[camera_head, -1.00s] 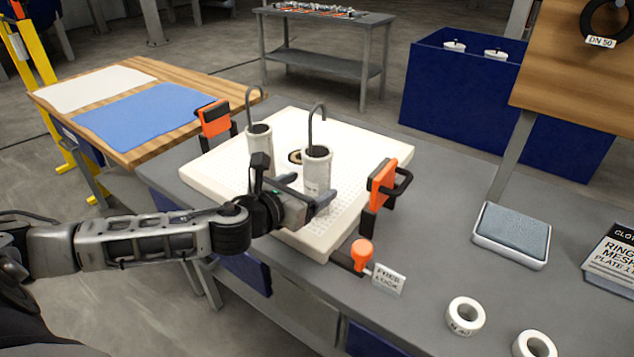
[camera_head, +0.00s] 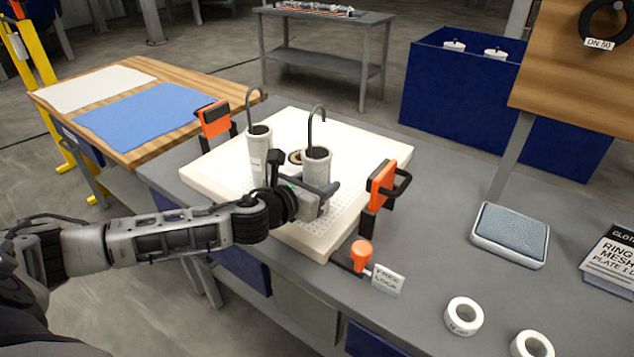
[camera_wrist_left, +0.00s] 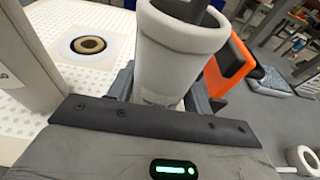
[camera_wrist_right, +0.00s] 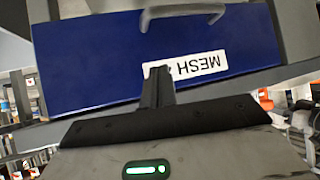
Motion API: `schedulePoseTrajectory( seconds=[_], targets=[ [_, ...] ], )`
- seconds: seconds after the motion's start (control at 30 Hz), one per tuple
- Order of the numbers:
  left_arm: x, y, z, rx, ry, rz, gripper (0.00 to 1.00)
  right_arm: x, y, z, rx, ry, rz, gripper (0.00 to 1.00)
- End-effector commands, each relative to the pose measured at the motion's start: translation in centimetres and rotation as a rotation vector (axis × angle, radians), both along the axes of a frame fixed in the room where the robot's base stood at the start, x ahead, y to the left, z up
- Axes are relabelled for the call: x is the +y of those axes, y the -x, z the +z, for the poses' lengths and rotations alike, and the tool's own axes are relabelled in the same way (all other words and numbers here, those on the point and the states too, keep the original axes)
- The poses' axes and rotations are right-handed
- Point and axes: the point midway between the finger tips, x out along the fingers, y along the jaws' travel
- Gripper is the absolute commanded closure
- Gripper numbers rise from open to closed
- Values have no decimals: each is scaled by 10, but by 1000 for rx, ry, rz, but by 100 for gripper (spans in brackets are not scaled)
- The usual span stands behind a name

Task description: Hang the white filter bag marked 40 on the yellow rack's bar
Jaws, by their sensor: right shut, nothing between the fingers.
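Two white filter bags with grey hooks stand upright on a white perforated plate (camera_head: 205,178). The left bag (camera_head: 261,155) is farther back; the right bag (camera_head: 317,168) is nearer. No 40 is readable on either. My left gripper (camera_head: 322,196) is at the right bag, and the left wrist view shows its fingers (camera_wrist_left: 160,92) on both sides of that bag (camera_wrist_left: 175,50). Whether they press on it is unclear. The yellow rack (camera_head: 42,80) shows partly at the far left; its bar is not clearly visible. My right gripper (camera_wrist_right: 157,85) is shut and empty, facing a blue drawer front.
Orange clamps (camera_head: 380,185) stand beside the plate. An orange knob (camera_head: 364,254), white rings (camera_head: 463,316) and a grey pad (camera_head: 511,235) are on the bench. A wooden table (camera_head: 150,75) holds white and blue cloths. The blue drawer (camera_wrist_right: 100,60) has a MESH label.

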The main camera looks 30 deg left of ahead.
Motion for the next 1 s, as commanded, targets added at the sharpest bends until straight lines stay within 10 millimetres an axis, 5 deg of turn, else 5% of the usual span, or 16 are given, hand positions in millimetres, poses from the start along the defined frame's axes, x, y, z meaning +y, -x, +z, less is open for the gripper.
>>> schedulePoseTrajectory(
  seconds=[1.0],
  targets=[
    [0, 0, 49, -1, 0, 0, 66, 0, 2, 53, 5, 1, 1, 100]
  ],
)
